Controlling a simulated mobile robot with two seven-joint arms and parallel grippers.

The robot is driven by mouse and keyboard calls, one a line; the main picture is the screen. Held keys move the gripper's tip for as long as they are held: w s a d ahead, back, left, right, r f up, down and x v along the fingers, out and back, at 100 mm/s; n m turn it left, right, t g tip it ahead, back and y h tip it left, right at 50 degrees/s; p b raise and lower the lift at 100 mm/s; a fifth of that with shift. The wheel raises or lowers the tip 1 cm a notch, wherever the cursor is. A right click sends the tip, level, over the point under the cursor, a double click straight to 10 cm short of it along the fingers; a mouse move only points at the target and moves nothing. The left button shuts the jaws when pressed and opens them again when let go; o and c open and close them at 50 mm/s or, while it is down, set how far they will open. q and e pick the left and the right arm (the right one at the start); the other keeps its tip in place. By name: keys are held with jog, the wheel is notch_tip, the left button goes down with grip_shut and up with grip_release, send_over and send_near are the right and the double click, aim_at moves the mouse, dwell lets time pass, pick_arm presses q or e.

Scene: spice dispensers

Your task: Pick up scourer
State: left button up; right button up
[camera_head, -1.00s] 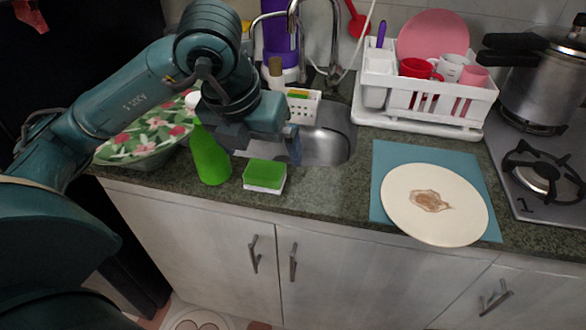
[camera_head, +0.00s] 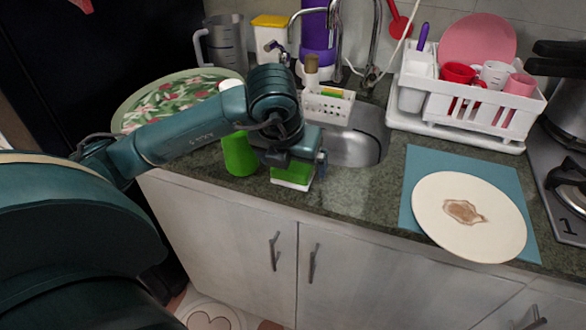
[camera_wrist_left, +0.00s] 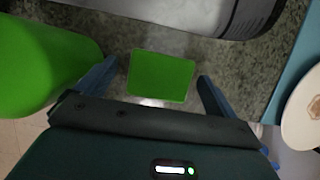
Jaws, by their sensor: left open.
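The scourer (camera_head: 291,174), green on top and white below, lies on the dark stone counter near its front edge, in front of the sink. My left gripper (camera_head: 300,165) is low over it and hides part of it in the head view. In the left wrist view the scourer (camera_wrist_left: 161,76) shows as a green rectangle between the two open fingers of my left gripper (camera_wrist_left: 155,85). There is a gap on each side, and nothing is held. My right gripper does not show.
A green bottle (camera_head: 239,155) stands just left of the scourer, close to my left finger. The sink (camera_head: 358,148) is behind. A plate with a brown stain (camera_head: 440,220) lies on a blue mat (camera_head: 428,163) at right. A white dish rack (camera_head: 478,117) stands behind it.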

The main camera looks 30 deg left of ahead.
pick_arm(q)
jog(key=shift+w+f, duration=0.2)
jog(key=shift+f, duration=0.35)
jog(key=c, duration=1)
